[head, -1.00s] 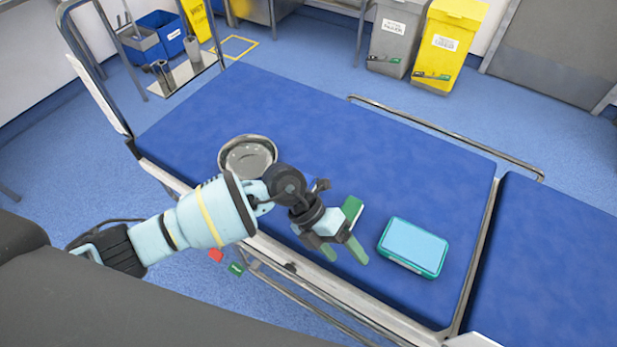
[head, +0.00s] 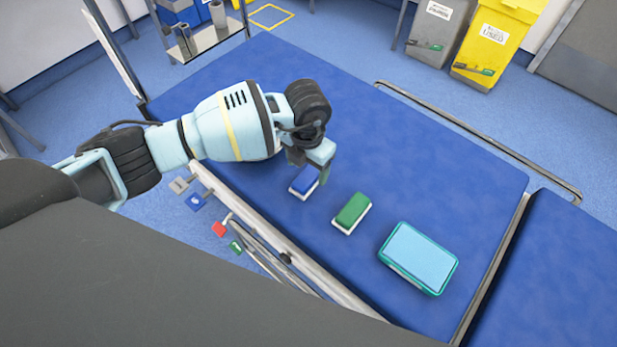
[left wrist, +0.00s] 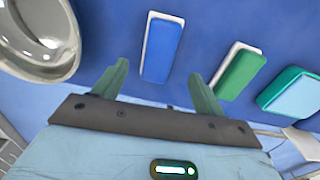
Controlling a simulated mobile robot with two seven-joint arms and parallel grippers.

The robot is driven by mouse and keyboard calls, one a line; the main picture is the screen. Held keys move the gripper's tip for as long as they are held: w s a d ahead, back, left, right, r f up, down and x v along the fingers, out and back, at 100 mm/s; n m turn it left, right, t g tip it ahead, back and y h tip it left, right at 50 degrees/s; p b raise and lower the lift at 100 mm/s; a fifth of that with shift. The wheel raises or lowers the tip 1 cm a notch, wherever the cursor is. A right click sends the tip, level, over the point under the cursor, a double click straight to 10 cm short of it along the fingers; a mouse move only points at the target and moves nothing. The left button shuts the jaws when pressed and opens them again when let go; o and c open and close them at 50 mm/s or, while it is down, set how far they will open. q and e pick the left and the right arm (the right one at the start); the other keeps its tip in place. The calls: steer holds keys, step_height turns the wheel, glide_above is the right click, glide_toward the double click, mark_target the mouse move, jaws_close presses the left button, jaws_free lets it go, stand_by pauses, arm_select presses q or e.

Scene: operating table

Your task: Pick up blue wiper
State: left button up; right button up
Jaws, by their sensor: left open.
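The blue wiper (head: 304,181), blue on a white base, lies on the blue operating table (head: 440,165), just below my left gripper in the head view. In the left wrist view the blue wiper (left wrist: 163,48) lies ahead of and between the two green fingers. My left gripper (head: 309,172) is open and empty; its spread fingers also show in the left wrist view (left wrist: 158,88). I cannot tell the exact height of the fingers above the wiper. My right gripper is not in view.
A green wiper (head: 352,210) lies to the right of the blue one, then a teal box with a light blue top (head: 420,255). A metal bowl (left wrist: 42,35) is at the left in the wrist view. Bins (head: 492,40) stand beyond the table.

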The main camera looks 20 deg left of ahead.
mark_target(308, 175)
arm_select(q)
steer(key=shift+w+f+b, duration=0.15)
steer(key=shift+w+f, duration=0.05)
steer(key=shift+f, duration=1.15)
steer(key=shift+w+f+b, duration=0.15)
steer(key=shift+w+f, duration=0.05)
steer(key=shift+f, duration=1.1)
steer(key=c, duration=1.1)
steer(key=shift+r, duration=0.1)
steer(key=shift+r, duration=0.5)
step_height(308, 175, up, 2)
steer(key=shift+a+r, duration=0.1)
steer(key=shift+r, duration=0.1)
steer(key=s, duration=0.5)
steer(key=s+a+r+p, duration=0.1)
steer(key=s, duration=1)
steer(key=shift+a+r+p, duration=0.2)
steer(key=shift+a+p, duration=0.15)
